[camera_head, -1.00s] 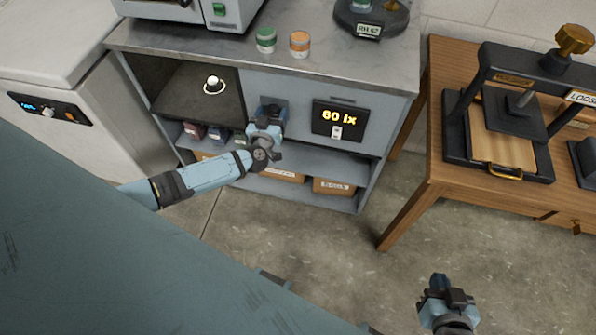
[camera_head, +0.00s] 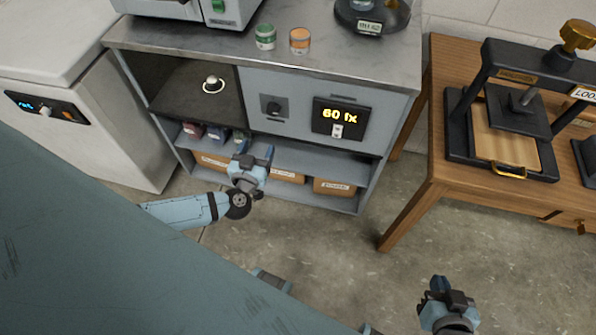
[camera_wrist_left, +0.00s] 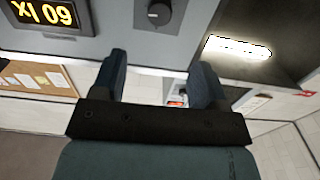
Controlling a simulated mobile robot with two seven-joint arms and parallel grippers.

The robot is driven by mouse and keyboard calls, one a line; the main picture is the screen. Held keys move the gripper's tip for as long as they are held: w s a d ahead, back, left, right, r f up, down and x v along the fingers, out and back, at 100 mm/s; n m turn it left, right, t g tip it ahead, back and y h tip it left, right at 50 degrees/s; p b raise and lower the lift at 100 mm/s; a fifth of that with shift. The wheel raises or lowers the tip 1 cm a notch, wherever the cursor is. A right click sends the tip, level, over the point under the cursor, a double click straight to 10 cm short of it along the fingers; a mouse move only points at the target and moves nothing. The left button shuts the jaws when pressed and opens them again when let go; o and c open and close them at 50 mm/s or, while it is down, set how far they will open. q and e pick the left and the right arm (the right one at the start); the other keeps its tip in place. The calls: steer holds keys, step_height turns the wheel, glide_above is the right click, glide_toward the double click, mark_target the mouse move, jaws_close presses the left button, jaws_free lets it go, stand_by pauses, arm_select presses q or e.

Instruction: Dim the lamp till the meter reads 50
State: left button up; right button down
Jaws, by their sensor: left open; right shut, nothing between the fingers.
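A dark dial knob (camera_head: 273,107) sits on a small plate left of the meter. It also shows in the left wrist view (camera_wrist_left: 159,13). My right gripper (camera_head: 438,288) is shut and empty, low over the floor at the right.
The cabinet (camera_head: 385,62) has lower shelves with cardboard boxes (camera_head: 333,186) and small bottles. A green jar (camera_head: 265,37) and an orange jar (camera_head: 300,40) stand on top. A wooden table (camera_head: 440,150) with a press stands right. Floor between is clear.

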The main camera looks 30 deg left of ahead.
arm_select(q)
steer(key=s+d+r+m+g+h+p, duration=0.1)
steer(key=s+d+r+m+h+p, duration=0.2)
steer(key=d, duration=0.5)
steer(key=s+d+r+m+g+h+p, duration=0.1)
steer(key=s+d+r+m+h+p, duration=0.2)
steer(key=s+d+r+h+p, duration=0.3)
steer(key=d+r+h+p, duration=0.1)
steer(key=d+r+p, duration=0.2)
steer(key=r, duration=0.1)
steer(key=shift+r+g+h, duration=0.25)
steer(key=shift+g+h, duration=0.05)
arm_select(e)
step_height(320, 180, up, 12)
steer(key=shift+r, duration=0.25)
arm_select(q)
steer(key=s+a+r+g+y+p, duration=0.1)
steer(key=s+a+g+y+p, duration=0.2)
steer(key=s+g+p, duration=0.1)
steer(key=shift+s+p, duration=0.75)
steer(key=shift+p, duration=0.4)
arm_select(e)
steer(key=shift+s+d+f, duration=0.6)
steer(key=shift+d+f, duration=0.05)
steer(key=shift+d, duration=0.2)
